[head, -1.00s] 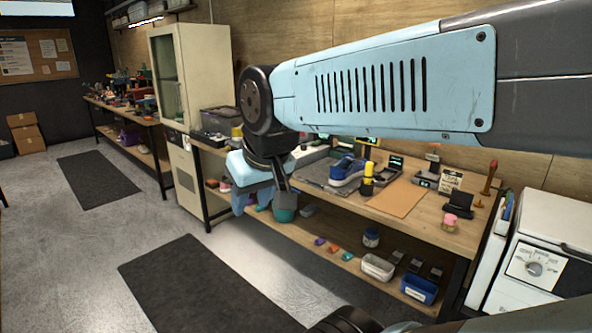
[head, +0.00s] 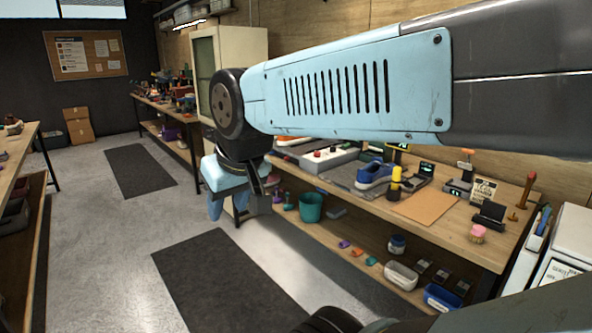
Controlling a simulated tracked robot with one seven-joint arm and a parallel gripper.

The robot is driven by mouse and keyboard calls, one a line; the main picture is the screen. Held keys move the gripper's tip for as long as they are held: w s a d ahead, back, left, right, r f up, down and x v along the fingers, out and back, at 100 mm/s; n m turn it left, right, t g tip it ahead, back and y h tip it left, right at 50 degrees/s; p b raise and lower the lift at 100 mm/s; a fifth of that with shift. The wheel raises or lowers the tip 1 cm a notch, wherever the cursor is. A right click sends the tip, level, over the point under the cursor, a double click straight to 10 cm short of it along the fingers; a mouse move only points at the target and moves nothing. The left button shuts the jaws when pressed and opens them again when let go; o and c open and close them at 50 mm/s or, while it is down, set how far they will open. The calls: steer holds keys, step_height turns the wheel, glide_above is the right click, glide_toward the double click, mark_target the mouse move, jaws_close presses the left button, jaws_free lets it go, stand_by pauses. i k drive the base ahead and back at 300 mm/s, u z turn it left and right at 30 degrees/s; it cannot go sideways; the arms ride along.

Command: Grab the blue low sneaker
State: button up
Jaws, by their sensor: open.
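The blue low sneaker (head: 373,176) has a white sole and sits on a grey mat (head: 345,180) on the wooden workbench, right of the middle of the head view. My gripper (head: 229,205) hangs in front of the bench's left part, pointing down, to the left of the sneaker and well apart from it. Its jaws are open, and I see nothing between them. My arm crosses above the bench and hides part of its back.
A yellow-and-black bottle (head: 396,180) stands close to the sneaker's right. A brown sheet (head: 425,207) lies farther right. A teal bucket (head: 311,207) and bins (head: 401,274) are on the lower shelf. A dark floor mat (head: 226,281) lies in the open aisle.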

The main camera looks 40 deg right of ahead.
mark_target(376, 173)
steer(key=u, duration=0.1)
steer(key=i, duration=4.3)
steer(key=z, duration=1.9)
steer(key=i, duration=0.25)
steer(key=z, duration=2.15)
